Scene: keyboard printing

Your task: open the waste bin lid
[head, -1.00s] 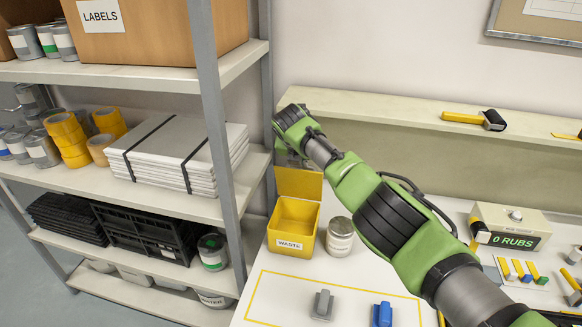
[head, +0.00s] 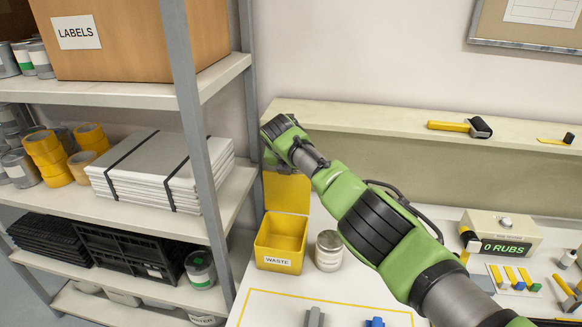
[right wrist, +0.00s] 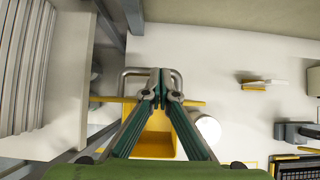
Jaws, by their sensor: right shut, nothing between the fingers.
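The yellow waste bin (head: 279,263), labelled WASTE, stands at the back left of the white bench. Its yellow lid (head: 287,193) stands upright behind the open mouth, and I see into the bin. My right gripper (right wrist: 161,90) is shut and empty. In the head view it is up by the lid's top edge, mostly hidden behind its own wrist. In the right wrist view its fingertips overlap a grey metal handle (right wrist: 133,71) by the lid's edge. I cannot tell whether they touch it. My left gripper is not in view.
A lidded tin (head: 328,252) stands just right of the bin. A grey shelf post (head: 190,150) and stacked white boards (head: 160,170) are close on the left. A raised ledge (head: 370,123) runs behind the bench. A rub counter box (head: 500,235) stands at right.

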